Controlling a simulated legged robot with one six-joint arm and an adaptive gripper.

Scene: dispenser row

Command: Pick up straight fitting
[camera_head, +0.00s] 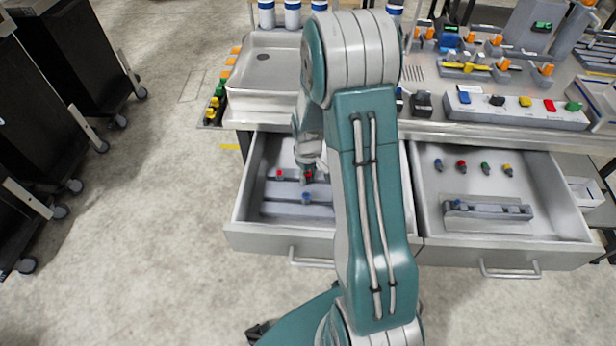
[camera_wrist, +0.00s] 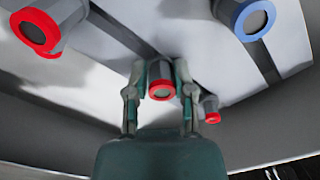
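My gripper (camera_wrist: 160,72) reaches down into the open left drawer. In the wrist view its two fingers are drawn in on both sides of a grey fitting with a red ring (camera_wrist: 161,82), and the tips appear to touch its body. Its red end also shows at my gripper in the head view (camera_head: 308,175). I cannot tell whether it is clear of the drawer floor. A larger red-ringed fitting (camera_wrist: 40,30) is to the left. A blue-ringed fitting (camera_wrist: 252,18) is to the upper right. A small red-ringed fitting (camera_wrist: 211,112) lies just beside the right finger.
The left drawer (camera_head: 245,205) has grey dividers and walls close around my gripper. The right drawer (camera_head: 560,200) is open too, with several coloured fittings and a grey holder (camera_head: 488,211). The worktop behind carries a button panel (camera_head: 515,108). My arm hides part of the left drawer.

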